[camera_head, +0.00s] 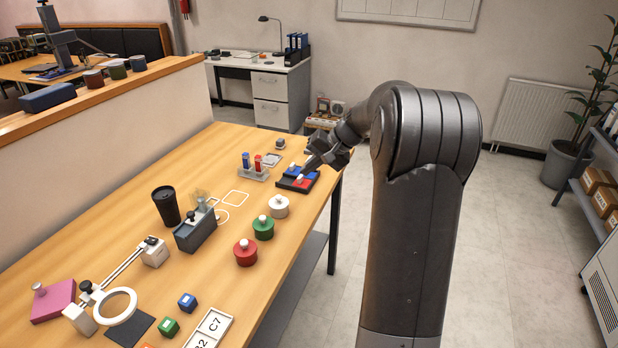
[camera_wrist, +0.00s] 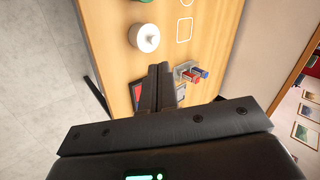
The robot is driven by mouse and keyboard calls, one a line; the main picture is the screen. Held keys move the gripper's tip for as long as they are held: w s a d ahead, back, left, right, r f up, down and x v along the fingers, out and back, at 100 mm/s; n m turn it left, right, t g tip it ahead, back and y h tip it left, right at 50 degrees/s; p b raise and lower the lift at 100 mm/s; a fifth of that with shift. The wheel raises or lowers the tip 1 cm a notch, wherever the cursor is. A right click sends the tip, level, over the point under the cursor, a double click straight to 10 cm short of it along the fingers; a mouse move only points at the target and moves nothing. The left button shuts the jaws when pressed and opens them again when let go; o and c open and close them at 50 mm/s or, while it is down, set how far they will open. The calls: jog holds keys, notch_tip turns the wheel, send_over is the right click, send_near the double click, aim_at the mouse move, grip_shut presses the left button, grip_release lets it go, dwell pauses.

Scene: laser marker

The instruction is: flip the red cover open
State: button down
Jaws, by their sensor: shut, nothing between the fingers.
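The red cover (camera_head: 300,181) is a small red piece on a dark base at the far right edge of the table, next to blue parts (camera_head: 309,175). It looks closed, but it is too small to be sure. My gripper (camera_head: 311,166) is shut and empty, just above and behind the base. I cannot tell whether it touches. In the wrist view my shut fingers (camera_wrist: 160,69) point over the table. A red patch (camera_wrist: 137,91) shows left of them, and the fingers and the gripper body hide most of the base.
A stand with blue and red pieces (camera_head: 252,168) is left of the base. White (camera_head: 279,206), green (camera_head: 262,228) and red (camera_head: 245,252) round knobbed pots line the table's near right side. A black cup (camera_head: 166,206) stands farther left.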

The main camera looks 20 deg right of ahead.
jog(key=w+d+f+m+t+y, duration=0.1)
jog(key=w+d+f, duration=0.2)
jog(key=d+f, duration=0.2)
jog(key=w+d+f+m+t+y, duration=0.1)
jog(key=d+f, duration=0.4)
jog(key=d, duration=0.6)
jog(key=shift+w+m+t, duration=0.6)
jog(key=shift+w+t, duration=0.1)
jog(key=shift+w, duration=0.5)
jog(key=shift+a+f, duration=0.1)
send_near(302, 179)
jog(key=f, duration=0.1)
jog(key=a+f, duration=0.1)
jog(key=f, duration=0.1)
jog(key=shift+w+a+f, duration=0.1)
jog(key=shift+w+a, duration=0.15)
jog(key=shift+w, duration=0.15)
jog(key=shift+w+a, duration=1.1)
jog(key=shift+w, duration=0.1)
jog(key=shift+w+a, duration=0.2)
jog(key=shift+w, duration=0.05)
jog(key=w+a, duration=0.4)
jog(key=shift+w+a, duration=0.25)
jog(key=shift+a, duration=0.05)
